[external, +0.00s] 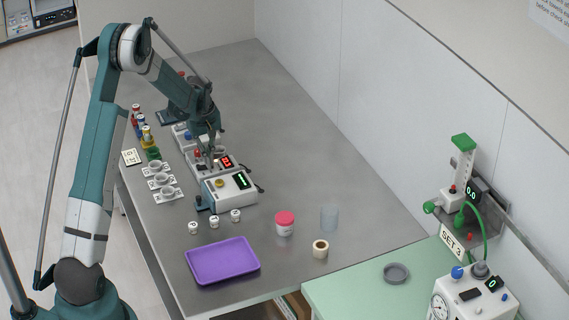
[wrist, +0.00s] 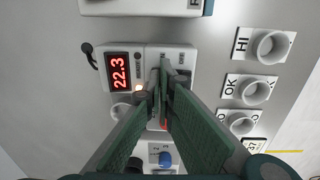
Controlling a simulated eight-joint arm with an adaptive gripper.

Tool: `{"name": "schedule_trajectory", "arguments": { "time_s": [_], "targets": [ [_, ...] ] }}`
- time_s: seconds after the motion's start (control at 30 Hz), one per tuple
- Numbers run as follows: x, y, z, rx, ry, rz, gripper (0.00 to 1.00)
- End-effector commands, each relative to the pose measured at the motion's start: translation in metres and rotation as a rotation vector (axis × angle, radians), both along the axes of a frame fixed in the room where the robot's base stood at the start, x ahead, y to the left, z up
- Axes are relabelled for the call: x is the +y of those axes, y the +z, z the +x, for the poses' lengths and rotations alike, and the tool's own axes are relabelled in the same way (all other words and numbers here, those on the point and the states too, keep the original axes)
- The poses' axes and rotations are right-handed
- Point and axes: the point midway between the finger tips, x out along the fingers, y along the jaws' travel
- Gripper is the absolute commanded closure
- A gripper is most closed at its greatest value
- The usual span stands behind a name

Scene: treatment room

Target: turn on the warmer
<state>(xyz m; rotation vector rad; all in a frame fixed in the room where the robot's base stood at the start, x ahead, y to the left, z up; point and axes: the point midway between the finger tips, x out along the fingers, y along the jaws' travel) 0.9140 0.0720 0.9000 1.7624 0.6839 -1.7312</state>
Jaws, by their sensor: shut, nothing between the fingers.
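A white device with a red display reading 22.3, which looks like the warmer (wrist: 118,72), lies under my gripper in the wrist view. It also shows mid-table in the external view (external: 227,163). A small light beside its display glows pale amber. My gripper (wrist: 166,72) is shut and empty, its fingertips over the right part of the device. The fingers hide part of the device's face, with a bit of red showing beside them. Whether they touch it, I cannot tell. In the external view my gripper (external: 211,150) points down at the device.
A white device with a green display (external: 232,189) stands just in front. Small cups on labelled cards (external: 162,180) line the left side. Another unit with a blue knob (wrist: 165,158) is close behind. A purple tray (external: 222,261) and a red-lidded jar (external: 285,223) stand nearer.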

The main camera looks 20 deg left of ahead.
Motion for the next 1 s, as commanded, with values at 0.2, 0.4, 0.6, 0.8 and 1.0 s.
{"name": "schedule_trajectory", "arguments": {
  "time_s": [0.2, 0.4, 0.6, 0.8, 1.0],
  "targets": [
    [0.0052, 0.0016, -0.0049, 0.000, 0.000, 0.000, 1.00],
    [0.0090, 0.0030, -0.0086, 0.000, 0.001, 0.000, 1.00],
    [0.0097, 0.0037, -0.0094, 0.000, 0.000, 0.000, 1.00],
    [0.0095, 0.0039, -0.0094, 0.000, 0.000, 0.000, 1.00],
    [0.0091, 0.0086, -0.0090, 0.000, 0.000, 0.000, 1.00]
  ]
}}
